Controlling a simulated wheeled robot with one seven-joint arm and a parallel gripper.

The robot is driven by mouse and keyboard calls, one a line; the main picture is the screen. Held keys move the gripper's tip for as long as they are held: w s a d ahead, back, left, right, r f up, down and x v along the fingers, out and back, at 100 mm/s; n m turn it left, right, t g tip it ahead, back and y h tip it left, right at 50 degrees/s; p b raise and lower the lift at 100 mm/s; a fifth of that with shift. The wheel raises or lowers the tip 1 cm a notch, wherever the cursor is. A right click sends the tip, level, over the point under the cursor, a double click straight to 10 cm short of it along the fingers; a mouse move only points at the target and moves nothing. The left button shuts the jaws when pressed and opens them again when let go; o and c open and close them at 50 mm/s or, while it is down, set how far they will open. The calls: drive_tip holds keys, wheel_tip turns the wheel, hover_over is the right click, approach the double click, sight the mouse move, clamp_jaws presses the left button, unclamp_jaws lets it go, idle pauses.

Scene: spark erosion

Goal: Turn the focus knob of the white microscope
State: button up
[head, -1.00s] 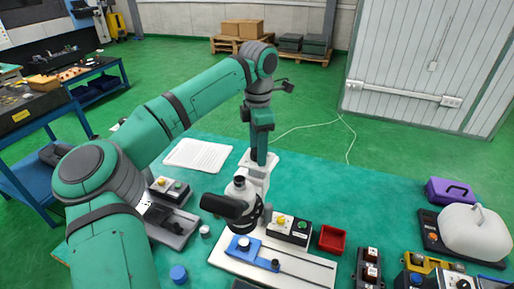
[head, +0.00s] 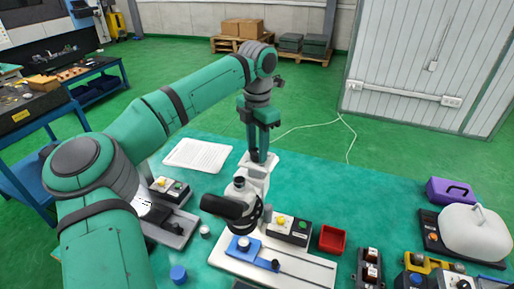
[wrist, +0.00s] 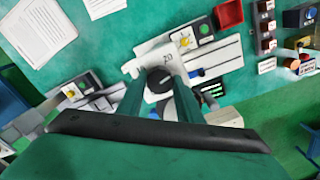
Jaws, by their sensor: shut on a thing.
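The white microscope (head: 262,180) stands upright near the middle of the green table, its dark eyepiece end (head: 228,207) towards me. In the wrist view its white body (wrist: 146,58) lies just past my fingertips. The black round focus knob (wrist: 159,80) sits between the two green fingers there. My gripper (head: 261,158) points down at the back of the microscope and is shut on the knob (wrist: 160,86). In the head view the knob is hidden by the fingers and the microscope.
A white base with a blue slide (head: 243,246) lies in front of the microscope. A button box (head: 290,230) and a red tray (head: 332,239) stand to its right. Another button box (head: 170,187) and a white sheet (head: 198,155) are to its left. The table's back right is clear.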

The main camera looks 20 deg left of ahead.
sight(257, 151)
drive_tip(key=n, duration=0.6)
drive_tip(key=shift+a, duration=0.1)
drive_tip(key=n, duration=0.5)
drive_tip(key=shift+n, duration=0.3)
idle(0.3)
drive_tip(key=o, duration=1)
drive_tip(key=shift+o, duration=0.2)
wheel_tip(257, 151, up, 11)
drive_tip(key=shift+f, duration=0.15)
